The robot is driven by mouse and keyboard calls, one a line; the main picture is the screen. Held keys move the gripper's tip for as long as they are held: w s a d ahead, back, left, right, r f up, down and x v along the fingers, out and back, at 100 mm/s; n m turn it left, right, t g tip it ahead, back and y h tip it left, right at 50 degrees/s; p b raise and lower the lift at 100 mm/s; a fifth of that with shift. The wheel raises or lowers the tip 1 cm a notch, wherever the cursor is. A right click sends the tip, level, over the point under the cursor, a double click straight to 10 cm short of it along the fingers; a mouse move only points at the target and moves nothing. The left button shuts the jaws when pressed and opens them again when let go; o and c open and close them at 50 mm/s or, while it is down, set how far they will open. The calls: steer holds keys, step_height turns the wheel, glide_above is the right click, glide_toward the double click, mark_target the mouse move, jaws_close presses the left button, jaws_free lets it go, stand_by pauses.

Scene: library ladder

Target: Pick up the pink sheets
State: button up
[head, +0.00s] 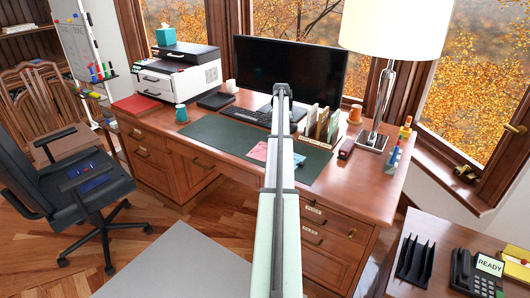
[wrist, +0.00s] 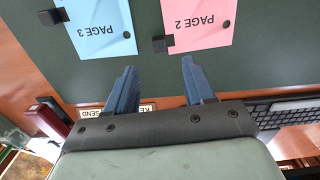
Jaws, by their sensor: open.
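A pink sheet marked PAGE 2 (wrist: 200,32) lies on the dark green desk mat (wrist: 270,50) at the top of the wrist view, partly cut off by the frame edge. A small black block (wrist: 160,44) sits at its left edge. In the head view the pink sheet (head: 259,151) lies just left of my arm. A blue sheet marked PAGE 3 (wrist: 103,36) lies left of the pink one in the wrist view. My gripper (wrist: 158,65) is open and empty, its fingertips pointing towards the gap between the sheets. My arm hides the gripper in the head view.
A keyboard (wrist: 290,112) and an upright sorter with papers (head: 318,124) stand behind the sheets. A monitor (head: 292,72), lamp (head: 385,80) and printer (head: 176,75) stand farther back. The mat's left half (head: 222,131) is clear.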

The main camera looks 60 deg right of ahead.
mark_target(265, 150)
steer(key=shift+f, duration=3.5)
steer(key=shift+c, duration=0.5)
jaws_close()
